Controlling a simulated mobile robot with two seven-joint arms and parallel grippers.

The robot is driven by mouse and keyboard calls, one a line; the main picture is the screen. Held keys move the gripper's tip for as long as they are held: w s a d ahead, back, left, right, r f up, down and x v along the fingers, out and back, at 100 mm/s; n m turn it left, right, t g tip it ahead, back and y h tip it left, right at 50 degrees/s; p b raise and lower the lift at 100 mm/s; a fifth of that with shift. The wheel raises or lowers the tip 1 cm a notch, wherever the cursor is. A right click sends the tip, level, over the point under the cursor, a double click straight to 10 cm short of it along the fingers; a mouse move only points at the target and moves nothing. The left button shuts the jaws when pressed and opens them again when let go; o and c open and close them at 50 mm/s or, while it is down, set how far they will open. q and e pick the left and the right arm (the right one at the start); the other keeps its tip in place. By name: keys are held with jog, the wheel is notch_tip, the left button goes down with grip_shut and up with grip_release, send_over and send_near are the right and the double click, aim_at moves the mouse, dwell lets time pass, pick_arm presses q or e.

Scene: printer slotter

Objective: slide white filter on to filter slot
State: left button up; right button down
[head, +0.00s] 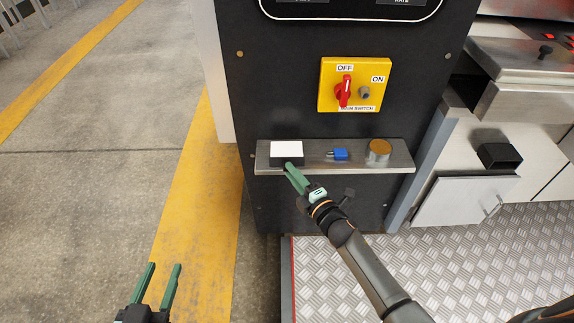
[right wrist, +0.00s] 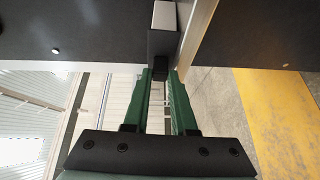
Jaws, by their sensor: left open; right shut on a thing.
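The white filter (head: 287,148), a white block with a dark front part, is at the left end of the metal shelf. In the right wrist view the filter (right wrist: 164,16) extends away from the fingertips. My right gripper (head: 288,167) is shut on its dark end (right wrist: 161,48). I cannot tell whether the filter still touches the shelf. A black, open-fronted rectangular housing (head: 499,156), which looks like the filter slot, sticks out of the silver machine at the right. My left gripper (head: 165,268) is open and empty over the floor at lower left.
The metal shelf (head: 310,168) also holds a blue part (head: 340,154) and a round, brass-topped part (head: 379,150). A yellow main switch panel (head: 354,85) is above it. A slanted silver panel (head: 465,200) lies below the black housing. The left floor is clear.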

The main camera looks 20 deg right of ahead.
jog(key=shift+r+p, duration=0.45)
jog(key=shift+r, duration=0.1)
dwell(0.8)
notch_tip(320, 180, up, 5)
jog(key=p, duration=0.4)
jog(key=shift+f, duration=0.1)
dwell(0.4)
jog(key=c, duration=1.3)
grip_release()
grip_shut()
